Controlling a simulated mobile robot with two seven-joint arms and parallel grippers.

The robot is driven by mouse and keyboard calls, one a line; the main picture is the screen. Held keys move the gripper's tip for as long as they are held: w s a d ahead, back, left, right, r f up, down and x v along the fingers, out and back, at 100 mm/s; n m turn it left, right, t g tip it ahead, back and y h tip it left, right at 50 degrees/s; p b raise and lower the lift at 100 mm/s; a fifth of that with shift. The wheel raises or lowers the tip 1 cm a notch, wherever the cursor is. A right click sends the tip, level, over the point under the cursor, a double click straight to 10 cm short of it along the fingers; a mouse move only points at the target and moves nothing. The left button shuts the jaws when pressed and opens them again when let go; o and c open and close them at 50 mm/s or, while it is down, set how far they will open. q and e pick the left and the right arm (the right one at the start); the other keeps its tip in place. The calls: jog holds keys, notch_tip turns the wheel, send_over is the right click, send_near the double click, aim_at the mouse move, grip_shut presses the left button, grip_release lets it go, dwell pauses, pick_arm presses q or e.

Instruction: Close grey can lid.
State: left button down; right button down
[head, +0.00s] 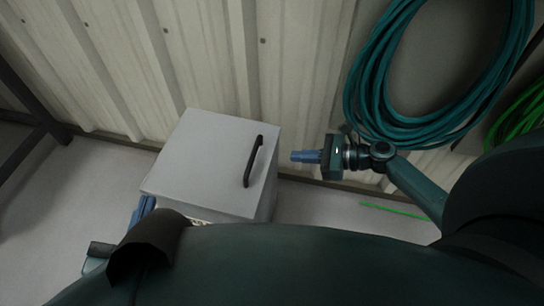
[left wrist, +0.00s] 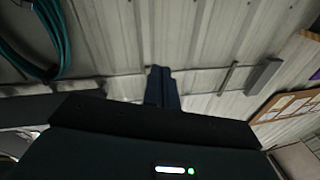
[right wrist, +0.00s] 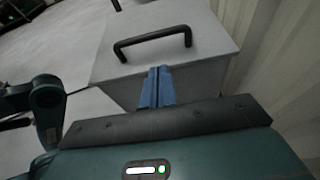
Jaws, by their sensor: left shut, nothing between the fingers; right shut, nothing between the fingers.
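The grey can (head: 267,206) stands on the floor by the wall, with its flat grey lid (head: 205,155) over the top and a black bar handle (head: 254,161) near the lid's right side. The lid (right wrist: 200,22) and handle (right wrist: 152,40) also show in the right wrist view. Whether the lid is fully down cannot be told. My right gripper (head: 293,156) is shut and empty, to the right of the handle and apart from it. My left gripper (head: 143,208) is shut and empty by the can's near left corner, partly hidden by my arm; its fingers (left wrist: 158,72) point toward the wall.
A ribbed metal wall (head: 130,60) runs behind the can. A coiled teal hose (head: 368,75) hangs on it at the right, with a green coil (head: 520,115) beyond. A thin green strip (head: 395,210) lies on the floor. Floor left of the can is clear.

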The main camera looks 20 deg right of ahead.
aim_at(268, 163)
jog(key=b+x, duration=0.2)
jog(key=x, duration=0.6)
jog(key=shift+f, duration=0.1)
jog(key=shift+w+a+f, duration=0.1)
jog(key=shift+w+a, duration=0.2)
jog(key=shift+a, duration=0.25)
pick_arm(q)
jog(key=shift+d+t+h, duration=0.3)
jog(key=shift+d, duration=0.05)
